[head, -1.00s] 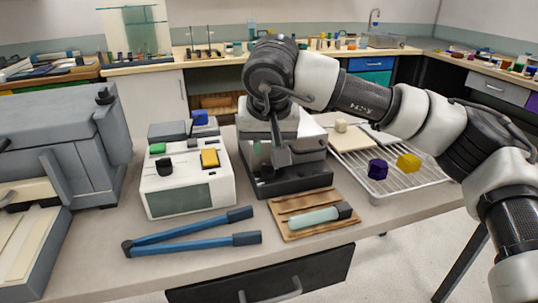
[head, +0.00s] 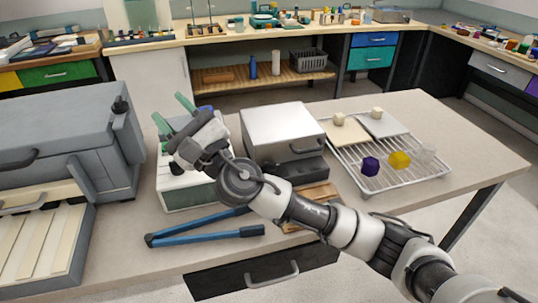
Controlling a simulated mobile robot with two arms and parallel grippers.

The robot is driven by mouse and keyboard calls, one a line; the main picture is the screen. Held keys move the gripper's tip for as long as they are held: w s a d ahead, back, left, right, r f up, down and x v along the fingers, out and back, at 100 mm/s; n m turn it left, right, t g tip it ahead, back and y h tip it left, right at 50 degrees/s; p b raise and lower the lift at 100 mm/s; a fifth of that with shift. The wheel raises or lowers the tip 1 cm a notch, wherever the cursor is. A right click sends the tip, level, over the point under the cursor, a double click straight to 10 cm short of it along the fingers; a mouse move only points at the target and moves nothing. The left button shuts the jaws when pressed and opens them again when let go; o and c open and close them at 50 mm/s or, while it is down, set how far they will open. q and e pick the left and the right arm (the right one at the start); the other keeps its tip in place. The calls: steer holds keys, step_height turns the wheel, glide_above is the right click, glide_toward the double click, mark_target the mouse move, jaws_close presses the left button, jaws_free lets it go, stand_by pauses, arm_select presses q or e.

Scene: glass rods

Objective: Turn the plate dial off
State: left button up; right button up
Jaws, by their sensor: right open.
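A white control box (head: 188,198) with a dark front window stands on the table, left of centre. A small black knob (head: 176,168) shows on it at the left; no label tells me whether it is the plate dial. My right gripper (head: 173,113) is over the box, its two green fingers spread apart with nothing between them. The gripper and wrist hide most of the box's top and its other controls. I cannot tell whether the gripper touches it. My left gripper is not in view.
A grey machine (head: 65,130) stands at left and a silver-topped unit (head: 285,125) at right of the box. Blue long-handled tool (head: 205,236) lies in front. A wire rack (head: 395,183) with purple (head: 370,166) and yellow (head: 399,159) pieces is at right.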

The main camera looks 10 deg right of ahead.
steer(key=w+d+f+m+t+h+p, duration=0.2)
steer(key=d+f+m+t+h, duration=0.3)
steer(key=m+h, duration=0.65)
steer(key=m+g+h+p, duration=0.3)
steer(key=m+g+h, duration=0.55)
steer(key=g, duration=0.35)
glide_toward(270, 164)
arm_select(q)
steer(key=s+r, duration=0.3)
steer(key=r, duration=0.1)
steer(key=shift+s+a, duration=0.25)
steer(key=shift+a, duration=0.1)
arm_select(e)
steer(key=shift+n+h, duration=0.3)
steer(key=x, duration=0.8)
steer(key=shift+w+a+f, duration=0.1)
steer(key=shift+w+f, duration=0.15)
steer(key=shift+f, duration=0.05)
